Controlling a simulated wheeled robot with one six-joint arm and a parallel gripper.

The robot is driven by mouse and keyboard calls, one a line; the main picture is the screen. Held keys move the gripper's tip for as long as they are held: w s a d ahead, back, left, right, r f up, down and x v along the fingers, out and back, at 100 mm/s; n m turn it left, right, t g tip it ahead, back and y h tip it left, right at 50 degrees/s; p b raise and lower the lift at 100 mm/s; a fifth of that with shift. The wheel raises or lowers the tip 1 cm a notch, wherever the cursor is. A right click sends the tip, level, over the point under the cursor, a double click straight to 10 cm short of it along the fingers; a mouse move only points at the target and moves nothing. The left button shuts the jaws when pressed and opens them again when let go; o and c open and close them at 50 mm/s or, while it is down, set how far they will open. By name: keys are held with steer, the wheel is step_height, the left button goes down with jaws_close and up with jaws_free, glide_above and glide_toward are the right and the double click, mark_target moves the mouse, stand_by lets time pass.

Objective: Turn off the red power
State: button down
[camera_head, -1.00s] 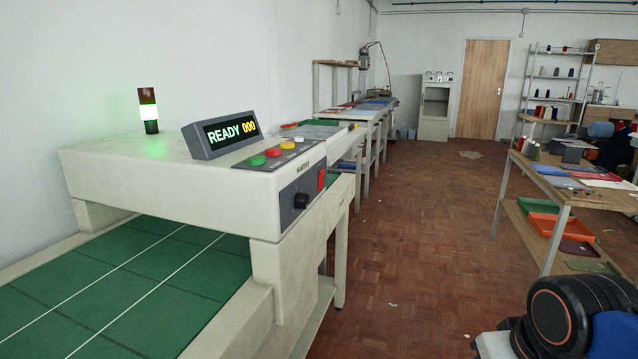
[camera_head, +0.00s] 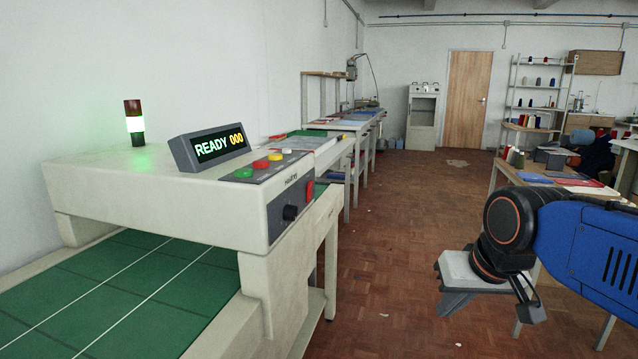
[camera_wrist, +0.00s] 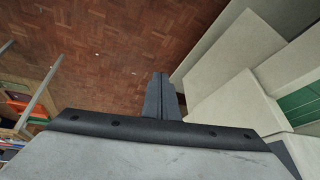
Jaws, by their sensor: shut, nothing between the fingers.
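The red power switch (camera_head: 310,190) is a small red piece on the right end face of the cream machine (camera_head: 150,178), to the right of a black knob (camera_head: 290,212). It is seen at a steep angle, so its position, on or off, cannot be told. My gripper (camera_head: 450,301) is right of the machine, over the floor and apart from the switch. In the wrist view its fingers (camera_wrist: 161,97) are together and empty; the switch is not seen there.
Green, red and yellow buttons (camera_head: 261,164) sit on the machine's top panel. A work table (camera_head: 555,180) stands at the right, behind my arm. Worktables line the left wall. The parquet floor (camera_head: 400,230) between is mostly clear.

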mark_target(310, 191)
steer(key=w+a+r+y, duration=0.1)
steer(key=w+a+r, duration=0.4)
steer(key=w, duration=0.4)
steer(key=w+a+r+m+y, duration=0.1)
steer(key=w+a+r, duration=0.4)
steer(key=w+r, duration=0.3)
steer(key=w+a+r+m+t+y, duration=0.1)
steer(key=w+a+r, duration=0.4)
steer(key=w, duration=0.6)
step_height(310, 191, up, 2)
steer(key=shift+w+r, duration=0.1)
steer(key=shift+w, duration=0.2)
steer(key=w+a+f, duration=0.6)
steer(key=a+f, duration=0.1)
steer(key=shift+w+f, duration=0.25)
steer(key=shift+w, duration=0.1)
